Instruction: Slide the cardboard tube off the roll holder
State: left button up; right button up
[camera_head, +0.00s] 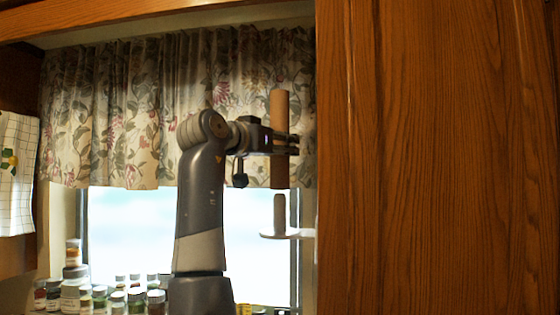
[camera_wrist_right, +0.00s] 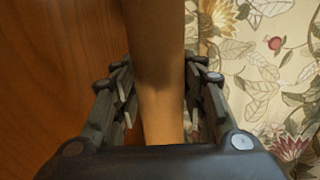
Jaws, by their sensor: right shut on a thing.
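The cardboard tube (camera_head: 279,110) is a long brown cylinder, upright in the head view in front of the curtain. My right gripper (camera_head: 285,144) is shut around its middle. In the right wrist view the tube (camera_wrist_right: 158,60) runs between the two fingers of the same gripper (camera_wrist_right: 160,95). The roll holder (camera_head: 280,212) is a short pale peg on a light round base beside the cabinet. The tube's lower end is above the peg, with a small gap between them. My left gripper is not in view.
A large wooden cabinet (camera_head: 435,160) fills the right side, close to the tube and holder. A floral curtain (camera_head: 110,110) hangs behind, above a bright window (camera_head: 130,230). Several small jars (camera_head: 75,290) stand at lower left. A checked towel (camera_head: 17,175) hangs at far left.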

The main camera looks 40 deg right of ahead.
jog(key=shift+r, duration=0.35)
dwell(0.4)
